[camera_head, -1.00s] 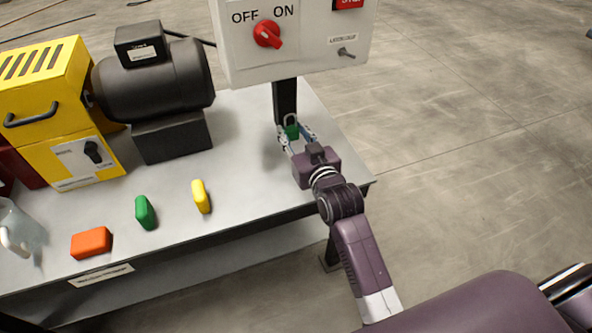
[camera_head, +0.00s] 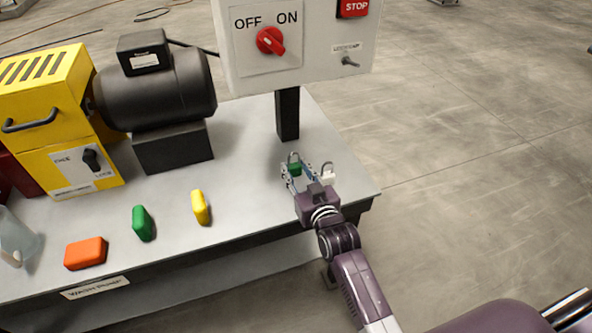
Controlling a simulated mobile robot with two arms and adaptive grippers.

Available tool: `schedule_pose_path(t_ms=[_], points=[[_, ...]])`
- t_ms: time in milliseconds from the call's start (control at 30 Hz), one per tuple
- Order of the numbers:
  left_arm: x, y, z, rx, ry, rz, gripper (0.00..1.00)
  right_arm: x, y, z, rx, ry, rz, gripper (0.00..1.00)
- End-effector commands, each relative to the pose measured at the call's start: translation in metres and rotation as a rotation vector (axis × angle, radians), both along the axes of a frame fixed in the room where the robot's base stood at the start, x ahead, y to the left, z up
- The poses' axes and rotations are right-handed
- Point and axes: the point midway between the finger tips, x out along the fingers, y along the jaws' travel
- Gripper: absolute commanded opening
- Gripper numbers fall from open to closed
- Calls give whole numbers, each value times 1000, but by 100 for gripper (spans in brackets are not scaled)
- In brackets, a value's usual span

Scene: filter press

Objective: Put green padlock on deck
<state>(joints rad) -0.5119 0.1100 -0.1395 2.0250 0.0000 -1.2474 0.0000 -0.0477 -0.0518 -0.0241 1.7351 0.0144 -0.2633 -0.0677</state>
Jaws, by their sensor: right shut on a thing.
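The green padlock (camera_head: 295,169) has a grey shackle that points up. It is between the fingers of my right gripper (camera_head: 298,173), which is shut on it. The gripper is over the right part of the grey deck (camera_head: 245,165), in front of the black post. I cannot tell whether the padlock's bottom touches the deck; the fingers partly hide it. My left gripper is not in view.
A white padlock (camera_head: 328,176) is just right of my right gripper. The control box (camera_head: 300,50) is on a black post (camera_head: 287,113) behind. A yellow block (camera_head: 200,207), green block (camera_head: 143,223) and orange block (camera_head: 86,253) lie to the left. The deck's right edge is close.

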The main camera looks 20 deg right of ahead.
Motion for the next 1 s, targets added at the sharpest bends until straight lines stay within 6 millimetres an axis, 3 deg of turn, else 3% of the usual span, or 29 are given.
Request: schedule_pose_path(t_ms=[200,233,300,667,1000], points=[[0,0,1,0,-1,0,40,0,0,-2,0,0,0,4],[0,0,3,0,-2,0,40,0,0,-3,0,0,0,31],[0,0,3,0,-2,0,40,0,0,-2,0,0,0,37],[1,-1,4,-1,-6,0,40,-2,0,2,0,0,0,37],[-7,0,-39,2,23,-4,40,-62,-2,11,-1,2,0,37]])
